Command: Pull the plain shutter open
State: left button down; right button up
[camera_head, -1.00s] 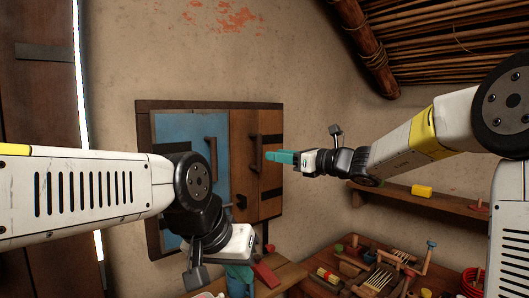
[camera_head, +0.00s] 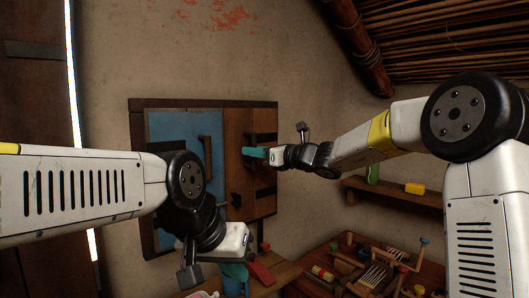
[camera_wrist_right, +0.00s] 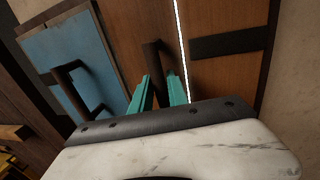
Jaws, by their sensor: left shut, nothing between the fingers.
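The plain brown wooden shutter (camera_head: 235,127) is on the wall, right of a blue shutter (camera_head: 172,130) in the same dark frame. It looks closed. Its dark upright handle (camera_wrist_right: 152,57) shows in the right wrist view. My right gripper (camera_head: 254,152) is at this handle, which it partly hides in the head view. In the right wrist view its teal fingers (camera_wrist_right: 161,88) are open, one on each side of the handle's lower part; I cannot tell whether they touch it. My left gripper (camera_head: 234,272) is shut and empty, low in front of the wall.
The blue shutter has its own dark handle (camera_head: 205,152). Below right is a table (camera_head: 345,245) with several small tools and blocks. A wall shelf (camera_head: 400,192) holds a yellow block (camera_head: 414,188). A red block (camera_head: 261,273) lies near my left gripper.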

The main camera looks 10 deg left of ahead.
grip_shut()
jog(key=shift+d, duration=0.15)
dwell(1.1)
